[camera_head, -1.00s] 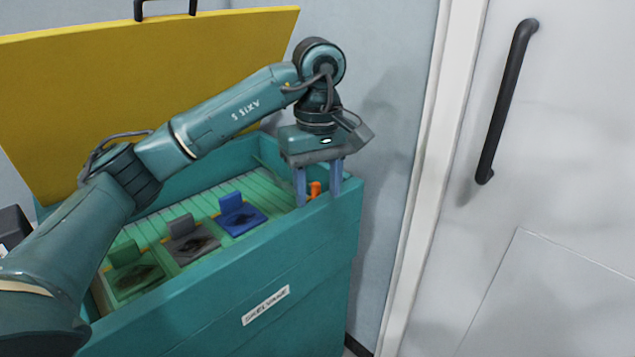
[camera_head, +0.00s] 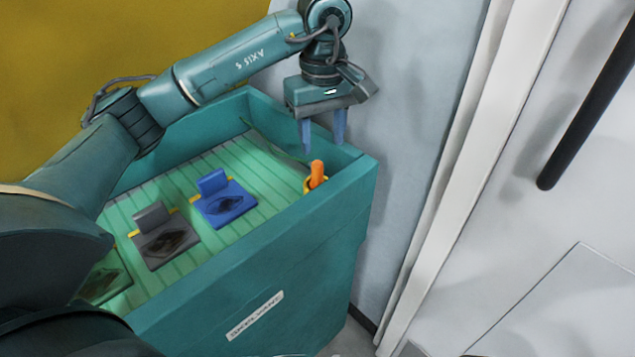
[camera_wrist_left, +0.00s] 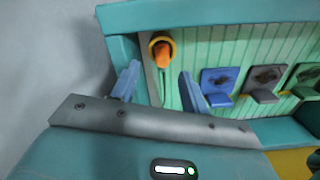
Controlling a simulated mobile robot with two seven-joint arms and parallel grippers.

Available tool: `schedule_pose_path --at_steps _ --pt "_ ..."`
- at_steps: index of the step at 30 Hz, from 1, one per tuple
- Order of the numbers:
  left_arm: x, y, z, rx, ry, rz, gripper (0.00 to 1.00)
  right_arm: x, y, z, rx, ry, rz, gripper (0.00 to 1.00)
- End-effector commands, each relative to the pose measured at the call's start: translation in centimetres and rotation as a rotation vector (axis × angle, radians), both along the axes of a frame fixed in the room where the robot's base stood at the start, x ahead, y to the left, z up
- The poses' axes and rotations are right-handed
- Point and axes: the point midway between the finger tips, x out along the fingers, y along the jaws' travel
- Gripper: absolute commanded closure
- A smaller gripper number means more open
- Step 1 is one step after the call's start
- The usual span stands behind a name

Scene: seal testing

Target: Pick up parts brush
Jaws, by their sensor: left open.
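The parts brush shows as an orange handle (camera_head: 317,173) standing in a yellow round holder (camera_head: 307,186) at the right end of the teal basin. It also shows in the left wrist view as an orange handle (camera_wrist_left: 161,55) inside the yellow ring (camera_wrist_left: 153,38). The rest of the brush is hidden in the holder. My left gripper (camera_head: 323,149) is open and empty, pointing down just above and behind the handle. In the left wrist view its two fingers (camera_wrist_left: 157,80) are spread, with the handle beyond the gap between them. My right gripper is not in view.
The teal basin (camera_head: 300,235) has raised walls around a ribbed green floor. Blue (camera_head: 226,205), grey (camera_head: 165,243) and green (camera_head: 108,280) plates with upright tabs lie on it. A yellow lid (camera_head: 90,70) stands open behind. A wall and a white door with a black handle (camera_head: 590,100) are right.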

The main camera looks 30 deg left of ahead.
Motion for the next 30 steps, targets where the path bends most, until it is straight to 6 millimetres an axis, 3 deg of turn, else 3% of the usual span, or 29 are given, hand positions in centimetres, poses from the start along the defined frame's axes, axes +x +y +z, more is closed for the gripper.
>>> schedule_pose_path --at_steps 3,11,18,28,30 --pt "0.0 0.1 -1.9 0.0 0.003 0.001 0.55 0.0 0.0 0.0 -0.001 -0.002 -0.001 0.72" --pt "-0.1 0.3 -3.9 0.0 0.003 0.001 0.55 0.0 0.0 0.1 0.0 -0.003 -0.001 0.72" --pt "-0.3 0.8 -7.3 0.0 0.003 0.0 0.55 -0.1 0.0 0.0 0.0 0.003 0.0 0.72" --pt "-0.2 0.8 -8.0 -0.001 -0.001 0.0 0.55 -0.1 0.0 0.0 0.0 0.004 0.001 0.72" --pt "-0.2 0.8 -8.0 -0.001 -0.001 0.0 0.6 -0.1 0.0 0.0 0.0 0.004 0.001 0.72"
